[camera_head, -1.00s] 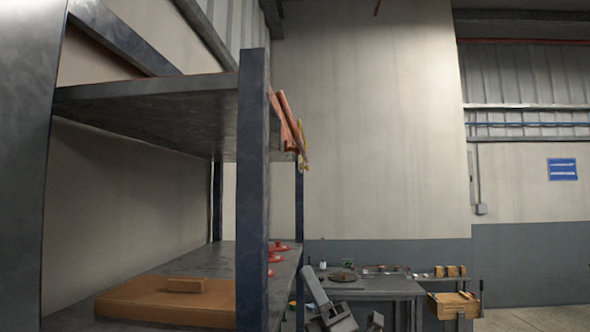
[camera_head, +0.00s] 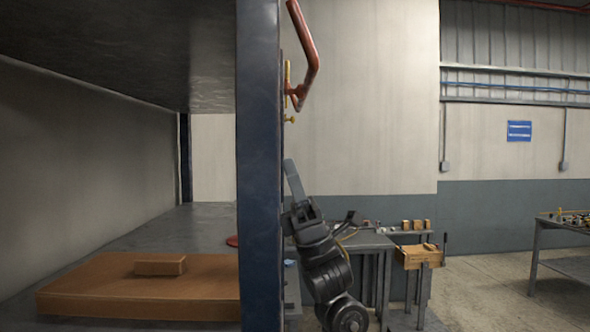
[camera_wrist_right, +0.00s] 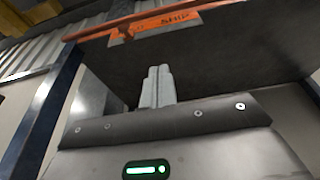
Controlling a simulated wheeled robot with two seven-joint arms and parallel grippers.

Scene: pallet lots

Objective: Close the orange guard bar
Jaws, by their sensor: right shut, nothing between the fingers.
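The orange guard bar (camera_head: 307,48) is a bent tube at the upper part of the dark shelf post, sticking out to the right of it in the head view. Its lower end meets a bracket with a yellow part. In the right wrist view an orange tube (camera_wrist_right: 95,33) runs along the top, beside an orange lettered plate (camera_wrist_right: 168,21). My right gripper (camera_head: 289,166) is below the bar and apart from it, pointing up beside the post. Its fingers (camera_wrist_right: 157,75) are together and empty in the wrist view. My left gripper is out of view.
The dark post (camera_head: 258,170) stands close in front of the shelf. A brown box (camera_head: 100,290) lies on the lower shelf. A workbench (camera_head: 370,240) and a wooden crate (camera_head: 415,257) are behind my right arm. Open floor shows at right.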

